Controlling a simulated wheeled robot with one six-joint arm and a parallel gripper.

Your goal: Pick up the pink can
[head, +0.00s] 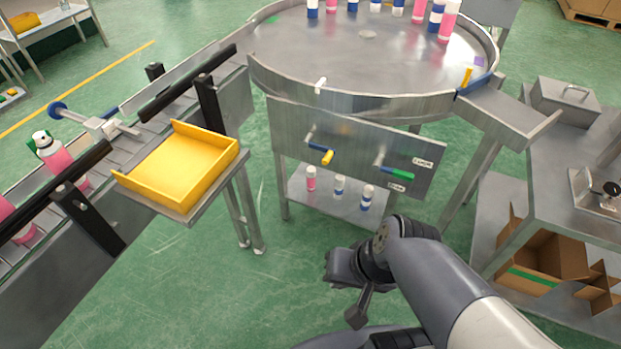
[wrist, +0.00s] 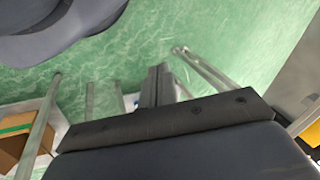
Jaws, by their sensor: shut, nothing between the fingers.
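Several pink cans show in the head view. One small pink can (head: 311,179) stands upright on the low shelf under the round table, left of two white-and-blue cans (head: 354,192). Other pink cans stand on the round table, the nearest at its right (head: 449,20), and on the conveyor at the left (head: 58,160). My gripper (head: 333,268) is low over the floor in front of the shelf, apart from every can. In the wrist view its fingers (wrist: 157,86) are together and empty. No pink can is recognisable in the wrist view.
A yellow tray (head: 180,168) sits on a stand beside the conveyor. The round table (head: 370,70) has a raised rim, a front panel with two handles, and legs around the shelf (head: 330,205). A bench with cardboard boxes (head: 545,250) stands right. Floor before the shelf is clear.

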